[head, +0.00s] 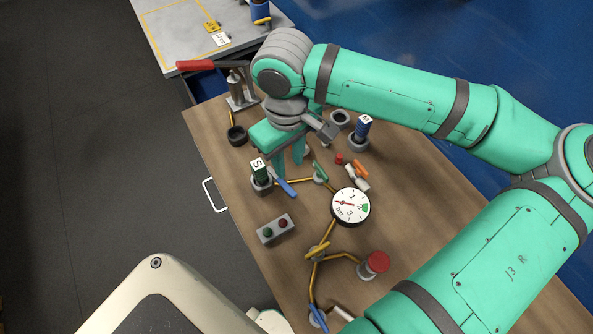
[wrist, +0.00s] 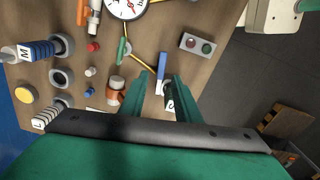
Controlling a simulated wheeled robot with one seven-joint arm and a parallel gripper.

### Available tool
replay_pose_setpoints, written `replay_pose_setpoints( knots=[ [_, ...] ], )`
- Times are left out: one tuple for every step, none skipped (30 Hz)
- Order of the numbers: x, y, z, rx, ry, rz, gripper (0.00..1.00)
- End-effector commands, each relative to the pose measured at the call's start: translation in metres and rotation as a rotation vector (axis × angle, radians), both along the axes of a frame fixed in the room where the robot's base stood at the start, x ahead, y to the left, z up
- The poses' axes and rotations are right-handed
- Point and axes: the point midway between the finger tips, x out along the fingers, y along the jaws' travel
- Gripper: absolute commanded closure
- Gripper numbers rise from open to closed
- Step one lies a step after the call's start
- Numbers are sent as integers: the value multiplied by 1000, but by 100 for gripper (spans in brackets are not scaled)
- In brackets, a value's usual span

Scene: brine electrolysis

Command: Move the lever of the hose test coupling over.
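My gripper (head: 287,160) points down over the left part of the wooden bench, and its two green fingers are apart with nothing between them. The fingers (wrist: 158,96) also show spread in the wrist view. A blue lever (head: 284,186) lies just in front of the fingers, beside a green cylinder marked S (head: 259,170). In the wrist view the blue lever (wrist: 161,68) is beyond the fingertips, and the S cylinder is partly hidden by the right finger. A green lever (head: 320,171) sits to the right on the yellow pipe. I cannot tell which lever is the hose test coupling's.
A round gauge (head: 350,207), a two-button box (head: 276,229) and a red knob (head: 377,262) stand nearer the front. A blue cylinder (head: 362,127) stands right of the gripper. A red-handled hand lever (head: 197,65) is at the back left. Bare wood lies right of the gauge.

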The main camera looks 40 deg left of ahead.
Motion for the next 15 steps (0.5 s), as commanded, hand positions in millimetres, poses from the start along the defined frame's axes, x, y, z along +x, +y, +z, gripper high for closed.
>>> replay_pose_setpoints(
  knots=[
    [0,0,-5,-1,0,1,70],
    [-1,0,-9,-2,1,1,70],
    [-1,1,-15,-2,2,3,70],
    [-1,1,-20,-1,2,3,70],
    [-2,1,-25,-2,2,4,70],
    [-2,1,-32,-2,2,5,70],
    [-2,2,-38,-1,2,6,70],
    [-2,2,-43,0,3,7,70],
    [-3,3,-51,-2,2,9,70],
    [-3,3,-56,-1,2,10,70],
    [-3,4,-61,0,3,11,70],
    [-3,4,-67,-1,1,11,70],
    [-3,4,-72,-1,2,11,70],
    [-3,4,-76,0,2,11,70],
    [-3,3,-82,0,1,9,70]
  ],
)
